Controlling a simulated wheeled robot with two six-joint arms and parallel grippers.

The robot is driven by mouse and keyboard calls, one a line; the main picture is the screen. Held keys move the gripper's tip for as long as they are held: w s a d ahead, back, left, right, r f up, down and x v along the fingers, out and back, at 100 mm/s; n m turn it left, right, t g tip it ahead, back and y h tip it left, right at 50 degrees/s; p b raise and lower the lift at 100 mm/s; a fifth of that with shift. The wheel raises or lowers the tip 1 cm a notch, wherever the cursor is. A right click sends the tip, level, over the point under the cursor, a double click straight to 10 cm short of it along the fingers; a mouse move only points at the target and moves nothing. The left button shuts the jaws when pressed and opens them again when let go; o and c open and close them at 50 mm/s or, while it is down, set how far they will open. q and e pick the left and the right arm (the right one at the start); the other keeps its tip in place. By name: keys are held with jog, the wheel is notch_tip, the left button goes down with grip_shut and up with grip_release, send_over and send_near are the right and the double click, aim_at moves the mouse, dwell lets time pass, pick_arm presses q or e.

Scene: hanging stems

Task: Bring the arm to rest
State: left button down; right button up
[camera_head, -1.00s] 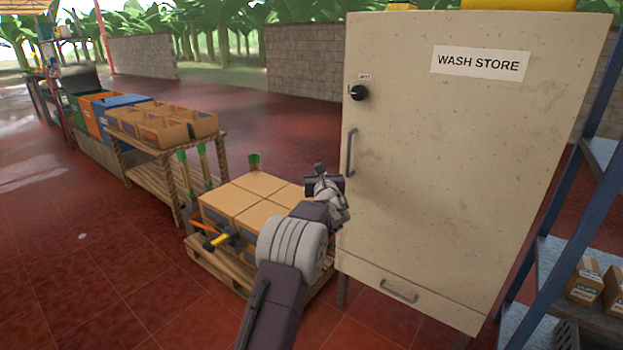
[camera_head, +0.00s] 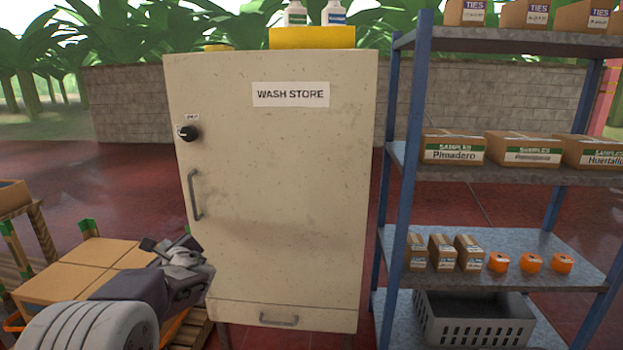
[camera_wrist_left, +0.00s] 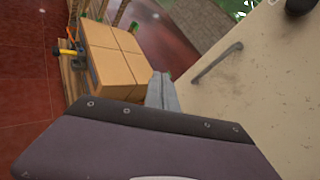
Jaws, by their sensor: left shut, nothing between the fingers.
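My left arm comes in from the lower left of the head view. Its gripper (camera_head: 166,246) is in front of the lower left edge of the wash store cabinet (camera_head: 280,200), with the cardboard boxes behind it. The jaws are shut and hold nothing. In the left wrist view the shut fingers (camera_wrist_left: 161,90) show as a grey shape between the boxes (camera_wrist_left: 118,60) and the cabinet door (camera_wrist_left: 260,95). The cabinet door is closed, with a handle (camera_head: 194,195) and a black knob (camera_head: 188,133). My right gripper is not in view.
A blue shelf rack (camera_head: 480,180) with labelled boxes, orange rolls and a grey crate (camera_head: 475,322) stands on the right. Boxes on a pallet (camera_head: 85,265) stand at the left, close to my left arm. Bottles (camera_head: 335,14) stand on top of the cabinet.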

pick_arm(q)
jog(key=s+d+f+n+g+h, duration=0.3)
jog(key=s+d+f+n, duration=0.4)
jog(key=s, duration=0.3)
jog(key=s+d+f+n+g+h, duration=0.4)
jog(key=s+d+f+n, duration=0.1)
jog(key=s+f+n, duration=0.4)
jog(key=s+d+f+n+g+h, duration=0.3)
jog(key=s+d+f+n, duration=0.4)
jog(key=s, duration=0.4)
notch_tip(320, 180, up, 30)
jog(key=p, duration=3.1)
jog(key=shift+w+d+r+p, duration=0.15)
jog(key=shift+w+d+p, duration=0.05)
jog(key=shift+d+p, duration=0.1)
